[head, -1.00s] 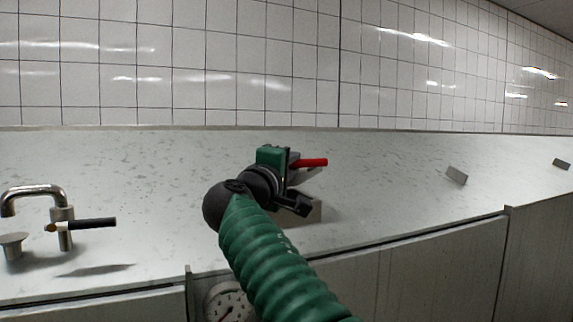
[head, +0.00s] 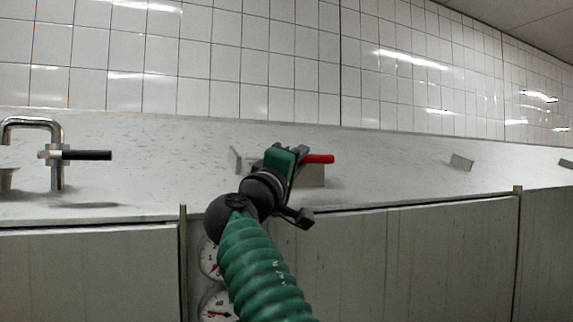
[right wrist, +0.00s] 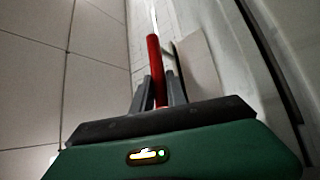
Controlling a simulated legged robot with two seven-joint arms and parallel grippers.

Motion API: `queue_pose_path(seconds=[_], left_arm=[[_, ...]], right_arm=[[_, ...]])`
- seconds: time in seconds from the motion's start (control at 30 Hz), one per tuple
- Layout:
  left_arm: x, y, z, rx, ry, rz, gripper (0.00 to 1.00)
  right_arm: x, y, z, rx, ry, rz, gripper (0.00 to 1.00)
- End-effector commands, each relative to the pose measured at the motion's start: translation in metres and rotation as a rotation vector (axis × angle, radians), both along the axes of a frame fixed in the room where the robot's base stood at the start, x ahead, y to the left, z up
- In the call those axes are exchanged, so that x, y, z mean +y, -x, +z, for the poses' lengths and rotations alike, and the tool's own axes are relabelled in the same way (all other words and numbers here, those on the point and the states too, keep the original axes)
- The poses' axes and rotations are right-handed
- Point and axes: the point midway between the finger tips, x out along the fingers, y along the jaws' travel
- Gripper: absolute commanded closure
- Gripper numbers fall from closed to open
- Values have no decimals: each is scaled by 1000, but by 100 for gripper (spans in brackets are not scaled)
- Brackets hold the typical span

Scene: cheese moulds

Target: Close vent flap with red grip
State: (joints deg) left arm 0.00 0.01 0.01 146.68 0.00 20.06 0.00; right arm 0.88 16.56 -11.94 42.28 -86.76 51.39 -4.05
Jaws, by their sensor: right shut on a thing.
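The red grip (head: 319,159) sticks out to the right of my right gripper (head: 303,160) in the head view. In the right wrist view the red grip (right wrist: 154,68) stands up between the two dark fingers of my right gripper (right wrist: 159,90), which is shut on it. A pale vent box (head: 312,177) shows behind and below the gripper. A light plate (head: 236,160), perhaps the flap, stands up at its left, partly hidden by my gripper. My left gripper is not in view.
A metal tap with a black handle (head: 86,155) stands at the left on the pale counter (head: 170,160). Round gauges (head: 213,302) sit in the front below. Small grey plates (head: 461,162) stand farther right. A tiled wall (head: 230,60) rises behind.

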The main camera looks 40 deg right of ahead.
Motion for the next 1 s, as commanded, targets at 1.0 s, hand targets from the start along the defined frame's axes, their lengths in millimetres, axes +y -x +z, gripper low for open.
queue_pose_path(seconds=[1.0], left_arm=[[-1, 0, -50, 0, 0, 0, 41]], right_arm=[[61, 23, -32, 0, 1, 3, 60]])
